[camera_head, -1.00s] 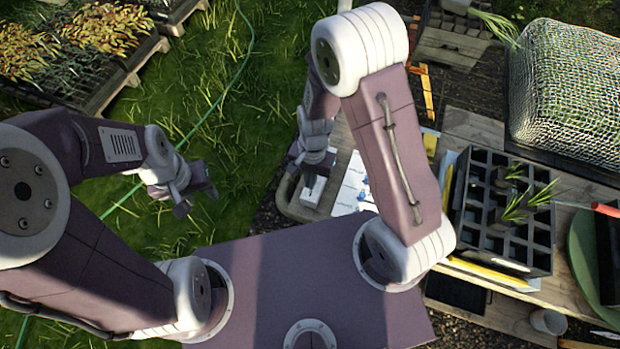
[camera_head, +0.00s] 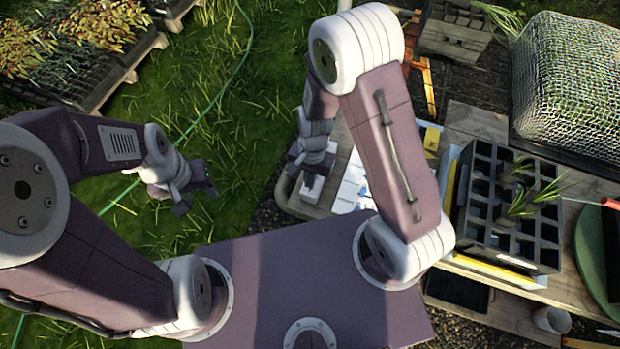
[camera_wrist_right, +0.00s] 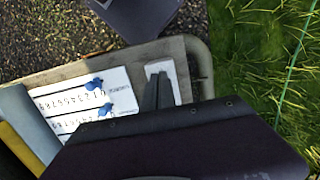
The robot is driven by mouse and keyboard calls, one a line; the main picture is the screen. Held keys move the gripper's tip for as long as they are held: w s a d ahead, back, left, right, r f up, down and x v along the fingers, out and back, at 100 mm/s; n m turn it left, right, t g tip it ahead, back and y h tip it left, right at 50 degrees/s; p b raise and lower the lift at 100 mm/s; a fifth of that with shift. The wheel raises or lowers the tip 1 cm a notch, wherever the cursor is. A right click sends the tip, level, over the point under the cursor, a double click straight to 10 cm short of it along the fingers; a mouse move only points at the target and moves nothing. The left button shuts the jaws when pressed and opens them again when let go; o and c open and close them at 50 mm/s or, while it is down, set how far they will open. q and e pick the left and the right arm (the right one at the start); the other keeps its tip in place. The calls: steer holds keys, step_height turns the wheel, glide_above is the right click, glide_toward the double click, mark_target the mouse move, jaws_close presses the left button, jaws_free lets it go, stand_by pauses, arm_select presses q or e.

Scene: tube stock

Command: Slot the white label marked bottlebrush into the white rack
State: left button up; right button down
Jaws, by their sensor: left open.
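A small white block (camera_head: 313,188) lies at the table's left corner, under my right gripper (camera_head: 311,168). The right wrist view shows it as a white rectangle (camera_wrist_right: 160,69) with dark gripper fingers (camera_wrist_right: 158,95) in front of it. The fingers look close together; whether anything is between them is hidden. White printed sheets (camera_wrist_right: 85,103) with rows of digits and blue pins lie beside it, and they show partly behind my right arm in the head view (camera_head: 352,190). I cannot read a bottlebrush label or identify the rack surely. My left gripper (camera_head: 198,193) is open and empty above the grass.
A black cell tray (camera_head: 505,240) with a few seedlings stands on the wooden table (camera_head: 575,290), right of my arm. A netted mound (camera_head: 575,80), a green disc (camera_head: 590,250) and a cup (camera_head: 551,320) lie further right. Grass with a green hose is at left.

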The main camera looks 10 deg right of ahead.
steer(key=shift+f+b, duration=0.7)
steer(key=shift+f, duration=0.35)
steer(key=shift+f, duration=0.25)
steer(key=c, duration=1.6)
jaws_free()
steer(key=r, duration=0.3)
steer(key=r+p, duration=0.1)
steer(key=r, duration=0.5)
steer(key=shift+w+d, duration=0.3)
steer(key=shift+w, duration=0.1)
